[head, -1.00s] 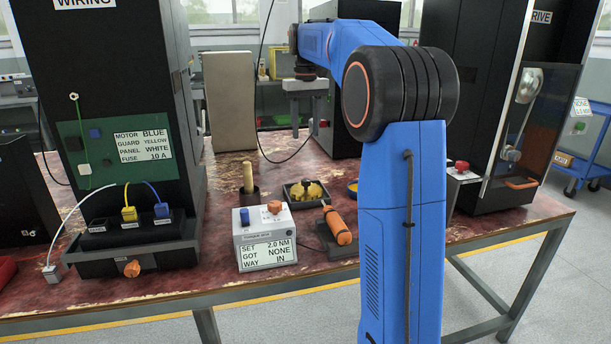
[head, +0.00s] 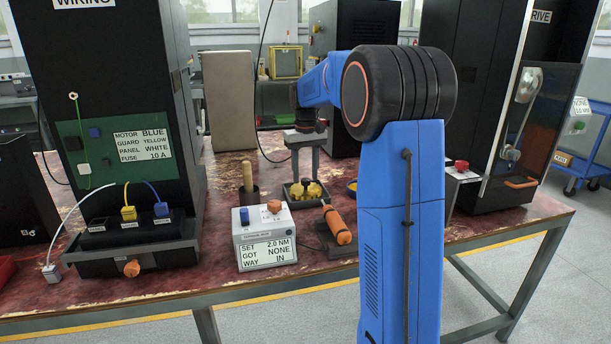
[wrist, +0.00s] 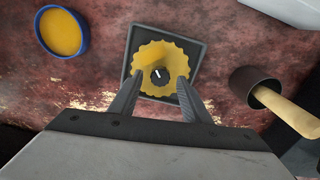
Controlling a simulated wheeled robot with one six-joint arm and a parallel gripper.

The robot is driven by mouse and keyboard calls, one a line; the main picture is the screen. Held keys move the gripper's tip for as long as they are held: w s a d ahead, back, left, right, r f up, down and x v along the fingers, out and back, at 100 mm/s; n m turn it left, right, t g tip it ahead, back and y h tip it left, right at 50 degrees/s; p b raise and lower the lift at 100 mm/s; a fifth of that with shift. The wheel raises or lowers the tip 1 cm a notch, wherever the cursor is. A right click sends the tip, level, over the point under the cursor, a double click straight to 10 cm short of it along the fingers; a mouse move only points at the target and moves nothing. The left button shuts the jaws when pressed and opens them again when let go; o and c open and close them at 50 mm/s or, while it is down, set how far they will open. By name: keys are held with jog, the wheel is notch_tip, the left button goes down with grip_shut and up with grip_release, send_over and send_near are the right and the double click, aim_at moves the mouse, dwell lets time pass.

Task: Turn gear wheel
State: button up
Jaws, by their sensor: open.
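The yellow gear wheel (head: 305,191) sits in a dark square tray (head: 322,203) on the red worn bench. In the wrist view the gear wheel (wrist: 148,62) shows its teeth and a dark hub with a white mark. My gripper (head: 305,168) is above the tray. In the wrist view my gripper (wrist: 155,85) is open, with one finger toward each side of the gear wheel. The fingertips overlap the gear's near edge in the picture; I cannot tell whether they touch it. Nothing is held between the fingers.
A wooden-handled tool stands in a dark cup (head: 248,196) left of the tray. A blue-rimmed yellow dish (wrist: 61,32) lies on the other side. Dark cabinets stand at both sides.

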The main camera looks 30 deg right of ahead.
jog(key=shift+f, duration=0.4)
jog(key=shift+c, duration=0.3)
jog(key=c, duration=1)
jog(key=shift+o, duration=0.2)
jog(key=m, duration=0.3)
jog(key=shift+m, duration=2.3)
